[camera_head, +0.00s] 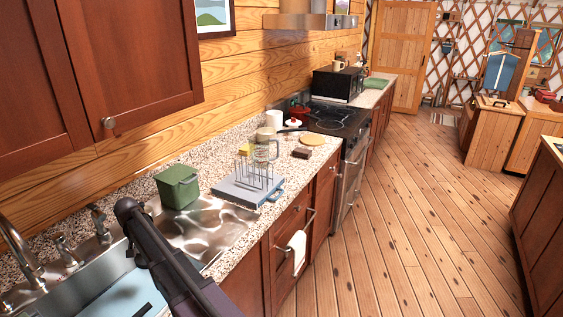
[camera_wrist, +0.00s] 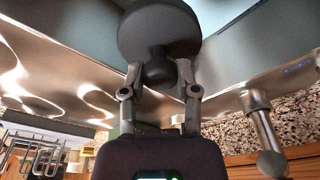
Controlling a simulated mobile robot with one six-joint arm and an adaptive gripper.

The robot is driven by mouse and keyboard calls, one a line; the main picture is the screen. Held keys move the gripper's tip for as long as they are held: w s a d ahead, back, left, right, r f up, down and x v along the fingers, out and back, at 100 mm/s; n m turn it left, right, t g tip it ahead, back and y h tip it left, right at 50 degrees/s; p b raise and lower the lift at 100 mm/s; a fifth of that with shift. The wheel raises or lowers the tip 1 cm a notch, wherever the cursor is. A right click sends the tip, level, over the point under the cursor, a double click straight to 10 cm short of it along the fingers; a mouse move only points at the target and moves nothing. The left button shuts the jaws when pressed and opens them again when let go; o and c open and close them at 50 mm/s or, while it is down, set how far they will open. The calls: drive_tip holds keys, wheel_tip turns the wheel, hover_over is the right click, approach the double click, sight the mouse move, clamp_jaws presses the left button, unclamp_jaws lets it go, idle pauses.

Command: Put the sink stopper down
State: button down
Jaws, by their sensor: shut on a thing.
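The sink stopper (camera_wrist: 158,30) is a dark round disc with a rounded knob. In the wrist view my gripper (camera_wrist: 160,75) has its two fingers closed on either side of the knob, and the disc sits beyond the fingertips. In the head view my dark arm reaches over the metal sink (camera_head: 205,222). The stopper cannot be made out there, and the arm hides part of the sink. The wrist view shows the shiny sink surface (camera_wrist: 60,70) around and behind the stopper. I cannot tell how far the stopper is from it.
A green lidded bin (camera_head: 178,188) stands at the sink's back edge. A wire rack (camera_head: 256,175) with glassware stands on a grey board on the granite counter. A faucet (camera_head: 20,245) rises at the left. A blue surface (camera_head: 130,298) lies in the near basin.

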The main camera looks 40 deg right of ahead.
wheel_tip(320, 180, up, 10)
drive_tip(key=p, duration=0.8)
drive_tip(key=shift+f, duration=0.15)
drive_tip(key=shift+s, duration=0.1)
